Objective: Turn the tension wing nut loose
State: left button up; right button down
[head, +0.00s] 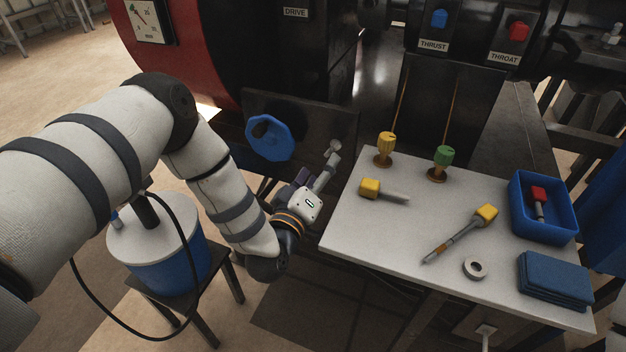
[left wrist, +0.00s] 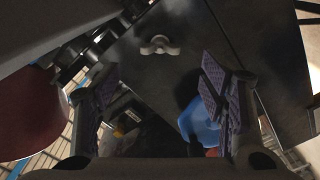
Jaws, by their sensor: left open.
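The wing nut (left wrist: 158,45) is a small grey two-winged part on a dark panel (left wrist: 180,75), in the upper middle of the left wrist view. In the head view a small grey part that looks like it (head: 335,146) shows just beyond the fingers, partly hidden. My left gripper (head: 315,174) is in front of the panel, left of the white table. Its purple-padded fingers (left wrist: 160,95) are spread wide and empty. The nut lies ahead of them, apart from both pads. My right gripper is in neither view.
A blue handwheel (head: 268,138) is on the panel left of my gripper. The white table (head: 350,225) holds yellow-headed tools, a ring (head: 475,267), blue cloths (head: 554,279) and a blue bin (head: 548,232). A blue drum (head: 165,265) stands at left.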

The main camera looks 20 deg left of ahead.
pick_arm(q)
jog(key=s, duration=0.5)
jog(key=shift+s+a, duration=0.1)
jog(key=shift+s, duration=0.05)
jog(key=s+d+f+m+g+h, duration=0.2)
jog(key=s+f+m+g, duration=0.4)
jog(key=s+f+g, duration=0.65)
jog(key=s+a+f+m+g+y, duration=0.1)
jog(key=s+a+g, duration=0.1)
jog(key=s, duration=0.7)
jog(key=s+a+f+m+g, duration=0.1)
jog(key=s+a+g, duration=0.1)
jog(key=s, duration=0.7)
jog(key=s+a+f+m+g+y, duration=0.1)
jog(key=s+g, duration=0.3)
jog(key=s, duration=0.6)
jog(key=shift+a+f+y, duration=0.25)
jog(key=shift+a+y, duration=0.05)
jog(key=shift+a, duration=0.6)
